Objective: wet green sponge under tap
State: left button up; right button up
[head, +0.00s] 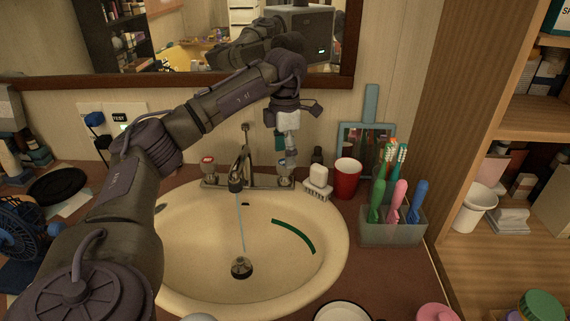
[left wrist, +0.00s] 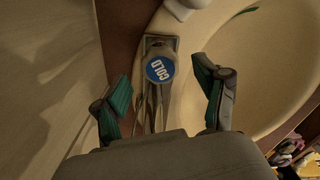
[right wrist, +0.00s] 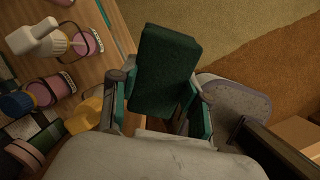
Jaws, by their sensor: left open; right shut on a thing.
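The green sponge (right wrist: 165,70) is a dark green block between the fingers of my right gripper (right wrist: 157,103) in the right wrist view. Neither shows in the head view. The tap (head: 237,172) stands behind the sink (head: 185,270), and a thin stream of water (head: 240,222) runs from its spout towards the drain. My left gripper (head: 286,146) points down above the right-hand tap handle (head: 285,170). In the left wrist view its open fingers are on either side of that knob, marked COLD (left wrist: 160,68). Contact with the knob is unclear.
A green curved strip (head: 294,236) marks the basin. A mirror (head: 200,82) hangs behind. Wooden shelves stand at right. The basin is otherwise clear.

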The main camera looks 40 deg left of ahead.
pick_arm(q)
jog(key=shift+f, duration=1.5)
pick_arm(e)
jog(key=shift+f, duration=0.15)
pick_arm(q)
jog(key=shift+c, duration=0.2)
jog(key=c, duration=1.1)
jog(key=shift+r+m+p, duration=0.2)
jog(key=shift+m+p, duration=1)
jog(key=shift+p, duration=0.1)
pick_arm(e)
jog(key=shift+r, duration=1.45)
pick_arm(q)
jog(key=shift+f+m+p, duration=0.15)
jog(key=shift+m+p, duration=1.15)
jog(key=shift+m, duration=0.7)
pick_arm(e)
jog(key=shift+r, duration=1.25)
pick_arm(q)
jog(key=o, duration=1.1)
jog(key=shift+o, duration=0.2)
notch_tip(320, 180, up, 12)
